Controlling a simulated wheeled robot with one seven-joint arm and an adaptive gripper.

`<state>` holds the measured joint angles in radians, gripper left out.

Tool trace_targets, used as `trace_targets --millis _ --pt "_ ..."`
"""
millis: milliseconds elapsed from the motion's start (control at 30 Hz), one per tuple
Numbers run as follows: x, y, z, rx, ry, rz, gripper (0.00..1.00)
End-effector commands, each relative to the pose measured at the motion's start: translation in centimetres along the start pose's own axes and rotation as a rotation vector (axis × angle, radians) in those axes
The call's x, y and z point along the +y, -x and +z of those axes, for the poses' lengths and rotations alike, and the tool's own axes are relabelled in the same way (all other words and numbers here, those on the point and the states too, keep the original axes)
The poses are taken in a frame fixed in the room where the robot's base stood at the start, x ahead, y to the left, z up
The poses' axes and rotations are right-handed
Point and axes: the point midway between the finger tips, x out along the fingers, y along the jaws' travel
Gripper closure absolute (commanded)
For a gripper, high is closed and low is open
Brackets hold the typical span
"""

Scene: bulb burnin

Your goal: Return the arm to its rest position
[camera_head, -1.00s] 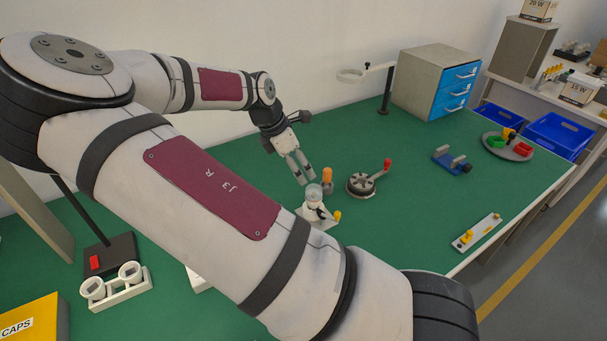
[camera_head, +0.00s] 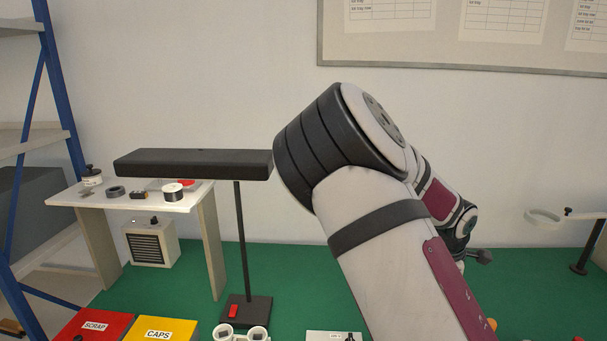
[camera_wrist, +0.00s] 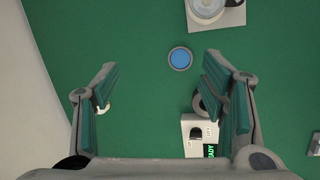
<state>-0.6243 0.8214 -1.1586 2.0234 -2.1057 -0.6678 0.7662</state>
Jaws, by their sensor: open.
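My arm (camera_head: 385,260) crosses the right half of the head view, with its elbow raised high and its far part running behind it. My gripper's fingers are hidden in the head view. In the wrist view my gripper (camera_wrist: 160,88) is open, with its two fingers wide apart and nothing between them but green bench top (camera_wrist: 140,120) below. A blue round disc (camera_wrist: 180,58) in a grey rim lies on the bench beyond the fingertips.
A black lamp (camera_head: 195,164) stands on a thin post left of my elbow. Red SCRAP (camera_head: 92,326) and yellow CAPS (camera_head: 160,330) boxes sit at lower left. A ring stand (camera_head: 585,250) is at right. A white box with a lit display (camera_wrist: 200,135) lies near the right finger.

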Motion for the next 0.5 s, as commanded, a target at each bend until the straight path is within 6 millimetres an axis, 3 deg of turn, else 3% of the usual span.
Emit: trace_targets --millis 100,233,367,500 --pt "2.7 1.9 -1.0 0.118 -0.149 0.157 0.35" --pt "5.1 4.8 -1.0 0.198 -0.327 0.3 0.35" --pt "6.2 8.4 0.1 0.247 -0.516 0.403 0.35" --pt "5.9 12.3 1.8 0.275 -0.721 0.464 0.35"
